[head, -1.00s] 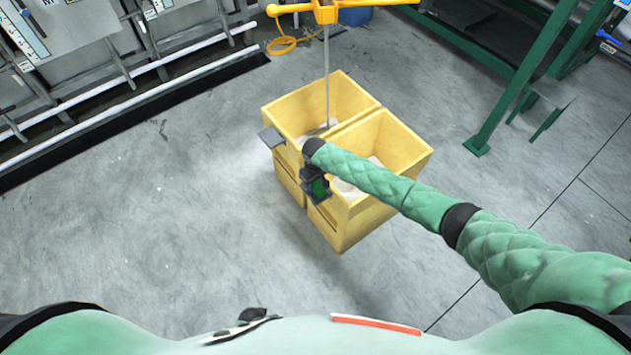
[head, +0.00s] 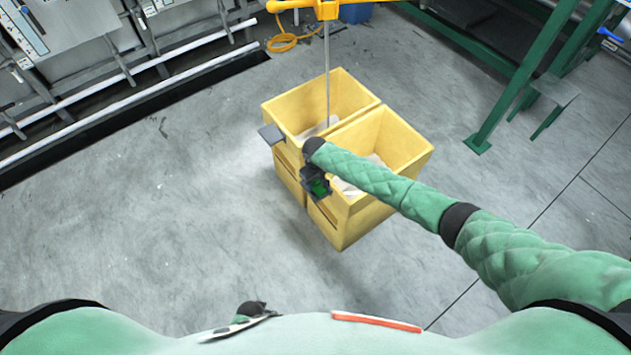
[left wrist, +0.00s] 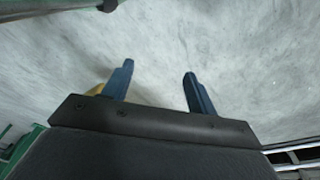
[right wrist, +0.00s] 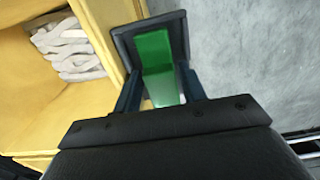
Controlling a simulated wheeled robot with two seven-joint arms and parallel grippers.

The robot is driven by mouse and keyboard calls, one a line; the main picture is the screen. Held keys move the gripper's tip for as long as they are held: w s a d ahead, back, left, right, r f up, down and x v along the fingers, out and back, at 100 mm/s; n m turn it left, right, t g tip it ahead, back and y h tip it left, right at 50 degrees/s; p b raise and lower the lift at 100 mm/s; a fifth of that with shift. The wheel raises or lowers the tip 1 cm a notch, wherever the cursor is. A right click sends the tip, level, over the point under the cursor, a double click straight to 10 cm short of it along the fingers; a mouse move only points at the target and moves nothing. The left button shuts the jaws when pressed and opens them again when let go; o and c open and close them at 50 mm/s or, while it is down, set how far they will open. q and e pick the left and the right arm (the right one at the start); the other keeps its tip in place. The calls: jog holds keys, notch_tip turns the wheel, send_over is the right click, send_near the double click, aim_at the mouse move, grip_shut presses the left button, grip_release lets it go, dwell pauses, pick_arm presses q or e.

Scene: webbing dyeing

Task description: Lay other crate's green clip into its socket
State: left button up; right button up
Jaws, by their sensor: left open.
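Two yellow crates stand side by side, a far one (head: 287,100) and a near one (head: 370,215). The green clip (head: 320,187) is at the near crate's left side, partly hidden by my right arm. My right gripper (right wrist: 160,78) is closed around the green clip (right wrist: 155,55), one finger on each side. The clip's far part shows inside the dark frame of a socket (right wrist: 120,42) beside the crate wall. I cannot tell how deep it sits. My left gripper (left wrist: 158,68) is open and empty above the grey floor.
Pale webbing (right wrist: 72,48) lies in the near crate. A dark ledge (head: 271,134) juts from the far crate's left side. A yellow hanger (head: 326,10) with a rod is above the crates. A green steel frame (head: 515,85) stands right. Floor at left is clear.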

aim_at(316, 182)
jog(key=shift+r, duration=0.3)
notch_tip(316, 182, up, 6)
jog(key=shift+r+b, duration=0.1)
jog(key=shift+b, duration=0.75)
pick_arm(q)
jog(key=shift+w+d+r, duration=0.15)
jog(key=shift+r, duration=0.6)
jog(key=shift+w+d+r, duration=0.1)
jog(key=shift+d+r, duration=0.1)
jog(key=shift+r, duration=0.55)
jog(key=shift+w+d+r, duration=0.15)
jog(key=shift+r, duration=0.6)
pick_arm(e)
jog(key=shift+r, duration=0.55)
